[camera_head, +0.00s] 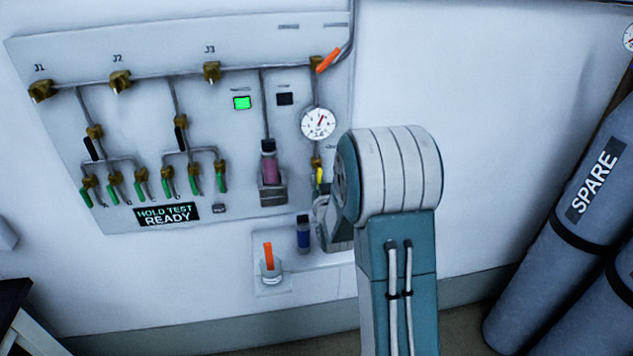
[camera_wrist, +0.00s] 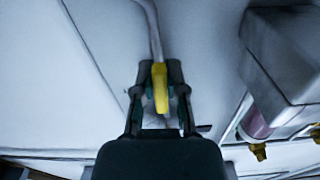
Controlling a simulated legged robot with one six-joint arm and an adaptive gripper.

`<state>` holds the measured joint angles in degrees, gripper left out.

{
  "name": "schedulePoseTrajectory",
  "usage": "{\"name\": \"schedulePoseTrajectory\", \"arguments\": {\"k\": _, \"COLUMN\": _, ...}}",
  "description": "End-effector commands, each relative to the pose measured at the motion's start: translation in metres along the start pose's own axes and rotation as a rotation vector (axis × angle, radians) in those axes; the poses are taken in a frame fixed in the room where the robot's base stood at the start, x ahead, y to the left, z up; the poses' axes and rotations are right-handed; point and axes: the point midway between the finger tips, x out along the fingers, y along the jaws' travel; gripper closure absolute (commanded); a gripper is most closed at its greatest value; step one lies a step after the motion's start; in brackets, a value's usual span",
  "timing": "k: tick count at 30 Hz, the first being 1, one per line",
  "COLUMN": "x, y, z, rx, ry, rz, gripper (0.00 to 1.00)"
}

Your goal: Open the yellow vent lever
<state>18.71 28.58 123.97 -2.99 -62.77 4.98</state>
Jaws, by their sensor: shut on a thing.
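The yellow vent lever (camera_head: 319,175) is on the wall panel below the round pressure gauge, beside a brass valve. In the wrist view the yellow lever (camera_wrist: 160,87) lies between the two fingers of my gripper (camera_wrist: 159,73), which is shut on it. The lever runs roughly in line with a grey pipe at the top of that view. In the head view my gripper (camera_head: 321,207) is just below the lever, and my arm covers much of the area to its right.
The panel (camera_head: 245,60) carries a gauge (camera_head: 318,123), an orange-handled valve (camera_head: 327,61), a pink-filled column (camera_head: 269,168) and several green-handled valves on the left. A small shelf (camera_head: 285,287) below holds an orange item and a dark blue vial. Grey cylinders (camera_head: 570,215) stand right.

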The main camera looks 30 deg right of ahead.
Motion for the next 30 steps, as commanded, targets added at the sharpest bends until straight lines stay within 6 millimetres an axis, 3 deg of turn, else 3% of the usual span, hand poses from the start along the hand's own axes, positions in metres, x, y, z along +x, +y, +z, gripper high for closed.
{"name": "schedulePoseTrajectory", "arguments": {"k": 20, "x": -0.0022, "y": 0.0026, "z": 0.0065, "rx": -0.079, "ry": -0.018, "rz": 0.0, "gripper": 1.0}}
{"name": "schedulePoseTrajectory", "arguments": {"k": 21, "x": -0.0022, "y": 0.0026, "z": 0.0066, "rx": -0.079, "ry": -0.018, "rz": 0.0, "gripper": 0.75}}
{"name": "schedulePoseTrajectory", "arguments": {"k": 23, "x": -0.0019, "y": 0.0026, "z": 0.006, "rx": -0.079, "ry": -0.017, "rz": 0.0, "gripper": 0.49}}
{"name": "schedulePoseTrajectory", "arguments": {"k": 30, "x": -0.001, "y": 0.0025, "z": 0.003, "rx": -0.078, "ry": -0.009, "rz": 0.0, "gripper": 0.49}}
